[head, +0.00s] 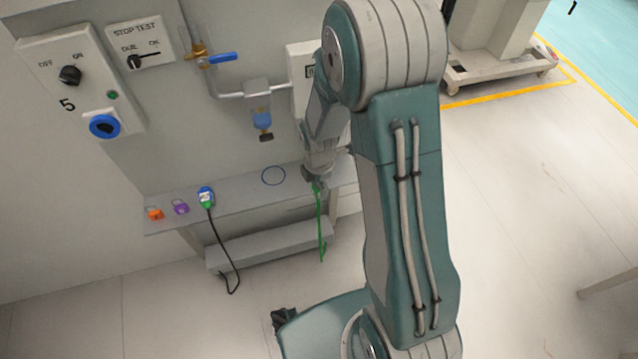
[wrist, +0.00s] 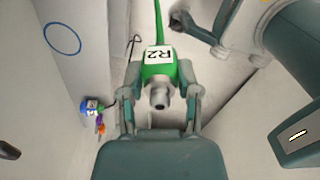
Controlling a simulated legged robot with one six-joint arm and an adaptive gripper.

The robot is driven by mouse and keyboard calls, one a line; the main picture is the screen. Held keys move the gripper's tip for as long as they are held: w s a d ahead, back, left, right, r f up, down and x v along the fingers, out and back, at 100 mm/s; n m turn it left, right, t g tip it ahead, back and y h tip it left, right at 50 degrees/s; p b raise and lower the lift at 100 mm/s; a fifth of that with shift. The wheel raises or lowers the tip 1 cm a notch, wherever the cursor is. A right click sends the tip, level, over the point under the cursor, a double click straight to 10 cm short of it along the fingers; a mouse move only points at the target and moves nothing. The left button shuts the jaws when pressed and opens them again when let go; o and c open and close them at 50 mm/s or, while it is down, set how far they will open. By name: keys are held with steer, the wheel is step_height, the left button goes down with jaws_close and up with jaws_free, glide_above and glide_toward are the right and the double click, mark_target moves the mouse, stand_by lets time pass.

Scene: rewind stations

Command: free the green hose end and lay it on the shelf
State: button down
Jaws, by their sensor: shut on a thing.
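The green hose end (wrist: 158,68) carries a white label reading R2 and has a grey metal tip. My gripper (wrist: 158,98) is shut on it, with one finger on each side. The green hose trails away from it in the wrist view. In the head view my gripper (head: 318,178) is by the right part of the grey shelf (head: 235,203), with the green hose (head: 321,225) hanging down below it. A blue ring outline (head: 273,176) is marked on the shelf, left of my gripper. My arm hides the shelf's right end.
A blue and green connector (head: 206,197) with a black cable stands on the shelf. A purple padlock (head: 181,207) and an orange padlock (head: 155,214) lie to its left. A panel with knobs (head: 78,85) and a pipe with a blue-handled valve (head: 222,58) are above.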

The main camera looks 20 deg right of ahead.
steer(key=shift+f, duration=1.5)
stand_by(0.5)
step_height(320, 180, down, 6)
steer(key=shift+r, duration=0.1)
stand_by(0.9)
steer(key=c, duration=1.2)
jaws_free()
steer(key=shift+c, duration=0.2)
jaws_close()
steer(key=shift+f, duration=1.7)
steer(key=shift+f, duration=2.85)
